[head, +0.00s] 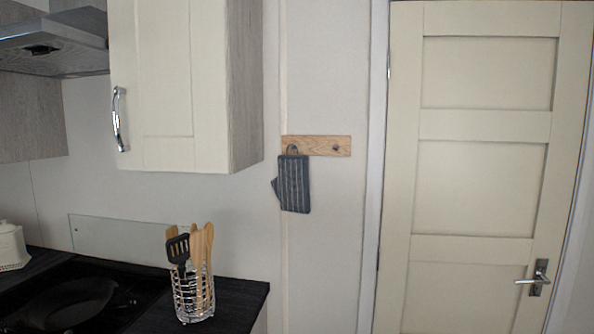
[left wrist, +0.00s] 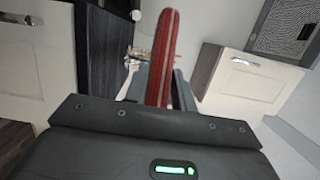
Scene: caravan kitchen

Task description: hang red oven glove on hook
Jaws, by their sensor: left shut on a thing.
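The red oven glove (left wrist: 166,50), with pale stripes, shows in the left wrist view, seen nearly edge-on. My left gripper (left wrist: 160,88) is shut on it, with a grey finger on each side. In the head view, a wooden hook board (head: 316,140) is fixed to the wall between the cupboard and the door. A dark grey striped glove (head: 294,184) hangs from its left hook. The right hook (head: 336,148) is bare. Neither gripper nor the red glove shows in the head view.
A cream wall cupboard (head: 168,85) stands out left of the board. Below it, a wire holder (head: 194,297) with wooden utensils and a black spatula stands on the dark worktop (head: 240,293) beside the hob. A closed cream door (head: 480,190) is at right. The wall below the right hook is clear.

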